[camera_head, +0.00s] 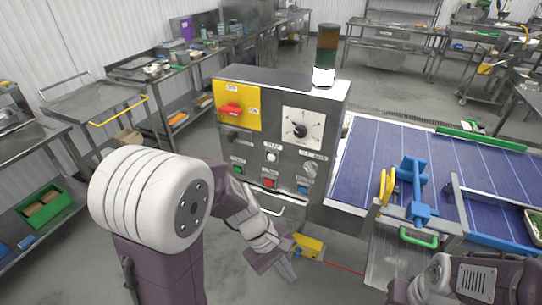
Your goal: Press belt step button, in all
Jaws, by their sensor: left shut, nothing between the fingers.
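The steel control box (280,115) stands at the centre with its panel facing me. Its panel carries a white button (271,157) under a small label, a green button (237,169), a red button (268,183) and a blue button (303,189). The labels are too small to read surely, so I cannot tell which one is the step button. My left gripper (288,271) is shut and empty, pointing down below and in front of the panel, apart from the buttons. My right arm shows at the lower right; its fingers are out of frame.
A signal lamp (326,55) tops the box. A yellow block (308,246) is beside my left gripper. A cart (90,100) stands at left.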

